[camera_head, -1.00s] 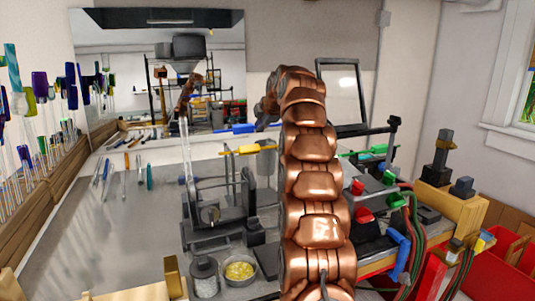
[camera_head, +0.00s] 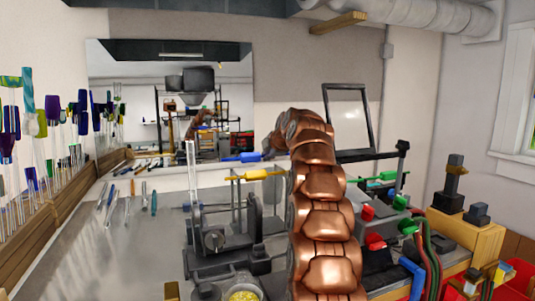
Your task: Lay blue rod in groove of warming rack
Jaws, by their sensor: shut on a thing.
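The blue rod (camera_head: 241,157) is level, its blue part showing left of my arm against the back wall. My gripper (camera_head: 273,150) is at the rod's right end, mostly hidden behind my copper arm, and is shut on it. A yellow rod (camera_head: 258,175) and a green rod (camera_head: 382,178) lie level, just below and in front of the blue one in the picture. Dark supports (camera_head: 255,212) stand under the yellow rod. They look like part of the warming rack, but its middle and the free groove are hidden by my arm.
A dark fixture with a clear upright tube (camera_head: 192,170) stands left of the rack. A bowl of yellow bits (camera_head: 243,294) is in front. The grey bench (camera_head: 100,255) is largely clear at left.

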